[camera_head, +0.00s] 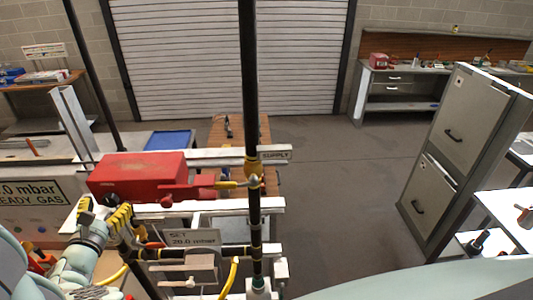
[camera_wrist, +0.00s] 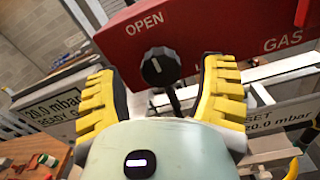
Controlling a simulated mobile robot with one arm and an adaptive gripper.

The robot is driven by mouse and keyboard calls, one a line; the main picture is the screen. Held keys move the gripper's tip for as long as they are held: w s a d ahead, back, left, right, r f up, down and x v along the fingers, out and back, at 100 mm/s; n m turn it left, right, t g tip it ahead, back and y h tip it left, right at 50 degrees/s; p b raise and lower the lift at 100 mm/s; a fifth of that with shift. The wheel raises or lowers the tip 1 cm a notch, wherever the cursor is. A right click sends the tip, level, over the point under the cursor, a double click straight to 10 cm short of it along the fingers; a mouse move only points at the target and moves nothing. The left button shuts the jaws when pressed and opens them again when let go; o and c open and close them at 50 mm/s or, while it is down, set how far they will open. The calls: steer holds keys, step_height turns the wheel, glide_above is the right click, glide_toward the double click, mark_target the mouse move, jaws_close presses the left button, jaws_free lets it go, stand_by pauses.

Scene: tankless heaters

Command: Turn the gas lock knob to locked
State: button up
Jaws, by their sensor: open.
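The gas lock knob (camera_wrist: 160,66) is a round black knob with a pale pointer mark, on the front of a red box (camera_wrist: 205,30). In the wrist view the word OPEN is printed to its upper left, and part of a GAS label is to its right. The mark points up and to the left, roughly toward OPEN. My gripper (camera_wrist: 160,72) is open, with one yellow ridged finger on each side of the knob in the picture. I cannot tell whether either finger touches it. In the head view my gripper (camera_head: 106,212) is at the red box's (camera_head: 140,172) lower left.
A SET 20.0 mbar plate (camera_head: 195,239) and pipework lie below. A grey cabinet (camera_head: 462,150) stands at the right. The middle floor is clear.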

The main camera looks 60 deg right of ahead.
steer(key=shift+w+d, duration=0.4)
steer(key=shift+d, duration=0.1)
steer(key=shift+c, duration=0.3)
steer(key=c, duration=1.1)
steer(key=shift+d, duration=0.1)
steer(key=shift+c, duration=0.2)
